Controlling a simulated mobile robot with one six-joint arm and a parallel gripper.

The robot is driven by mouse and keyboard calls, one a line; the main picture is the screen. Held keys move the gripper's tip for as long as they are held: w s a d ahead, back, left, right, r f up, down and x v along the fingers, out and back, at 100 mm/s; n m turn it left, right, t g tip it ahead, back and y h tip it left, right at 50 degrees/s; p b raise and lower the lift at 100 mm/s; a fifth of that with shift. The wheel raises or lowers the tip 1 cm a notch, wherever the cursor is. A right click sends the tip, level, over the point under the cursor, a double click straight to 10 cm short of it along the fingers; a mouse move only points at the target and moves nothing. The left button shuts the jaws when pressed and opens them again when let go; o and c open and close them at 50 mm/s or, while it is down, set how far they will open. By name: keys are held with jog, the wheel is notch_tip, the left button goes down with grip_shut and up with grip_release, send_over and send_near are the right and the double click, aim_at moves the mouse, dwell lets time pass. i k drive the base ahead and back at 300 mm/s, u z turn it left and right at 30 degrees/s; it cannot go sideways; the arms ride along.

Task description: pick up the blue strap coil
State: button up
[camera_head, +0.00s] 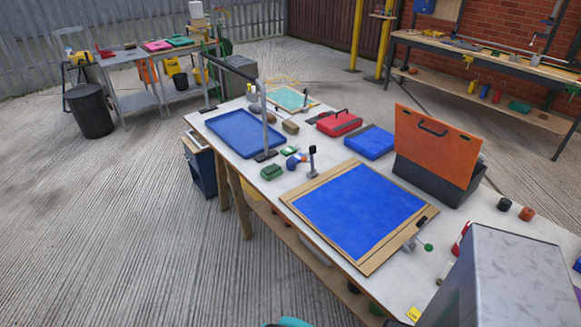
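A small blue rounded item (295,161), which looks like the blue strap coil, lies on the white worktable (262,207), between the blue tray and the large blue panel. It is too small to make out any windings. A small upright stand with a dark top (312,161) is just to its right. A green folded bundle (271,172) lies to its lower left, and a small green-and-white piece (289,150) is just above it.
A blue tray (237,127) with a metal arch over it is behind left. A wood-framed blue panel (362,206), a flat blue block (369,141), a red case (338,123) and an open orange-lidded case (432,135) fill the right. Open concrete floor (120,220) lies left.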

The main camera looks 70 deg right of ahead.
aim_at(290, 162)
jog(key=z, duration=0.05)
jog(key=i, duration=0.9)
jog(key=u, duration=0.05)
